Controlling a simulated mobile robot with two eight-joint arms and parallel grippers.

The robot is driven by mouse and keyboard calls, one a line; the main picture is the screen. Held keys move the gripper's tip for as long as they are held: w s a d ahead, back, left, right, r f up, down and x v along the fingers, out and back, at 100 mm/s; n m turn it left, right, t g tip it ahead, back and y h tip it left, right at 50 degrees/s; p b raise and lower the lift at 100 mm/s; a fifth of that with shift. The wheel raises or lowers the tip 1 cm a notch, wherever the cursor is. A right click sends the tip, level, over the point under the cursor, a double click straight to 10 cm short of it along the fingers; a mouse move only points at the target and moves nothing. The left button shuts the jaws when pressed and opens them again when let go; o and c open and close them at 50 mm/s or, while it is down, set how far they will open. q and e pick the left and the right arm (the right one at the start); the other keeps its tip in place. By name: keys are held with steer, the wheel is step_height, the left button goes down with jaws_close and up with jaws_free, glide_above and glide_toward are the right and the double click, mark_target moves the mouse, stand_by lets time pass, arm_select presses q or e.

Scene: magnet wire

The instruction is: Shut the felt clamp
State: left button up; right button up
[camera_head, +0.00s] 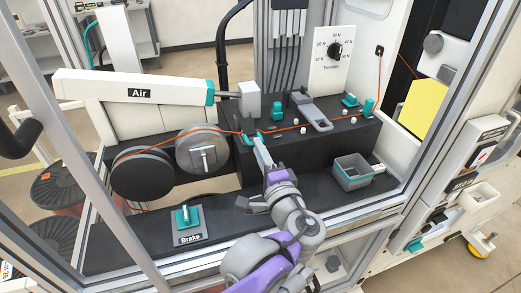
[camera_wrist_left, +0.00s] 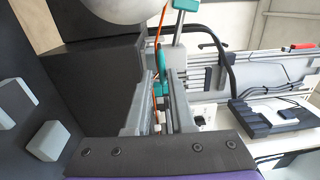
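The felt clamp appears to be the small teal piece (camera_head: 251,138) on the orange wire at the left end of the black block. It also shows as teal parts (camera_wrist_left: 161,72) in the left wrist view, at the far end of my fingers. My left gripper (camera_head: 262,150) reaches up to it from the front, and its fingertips are at or very near it. In the left wrist view the gripper (camera_wrist_left: 158,98) has a narrow gap between its fingers, with orange wire visible through it. Contact with the clamp is unclear. My right gripper is not in view.
The orange wire (camera_head: 281,128) runs along the black block (camera_head: 340,142) past white pegs. A grey lever (camera_head: 311,113) and teal parts (camera_head: 350,100) stand to the right. Two round spools (camera_head: 202,150) are left, a brake switch (camera_head: 187,222) front left, a grey bin (camera_head: 352,172) right.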

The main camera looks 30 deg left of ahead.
arm_select(q)
steer(key=shift+o, duration=1.3)
steer(key=v, duration=1)
steer(key=shift+s+d+p, duration=0.2)
steer(key=shift+d+p, duration=0.15)
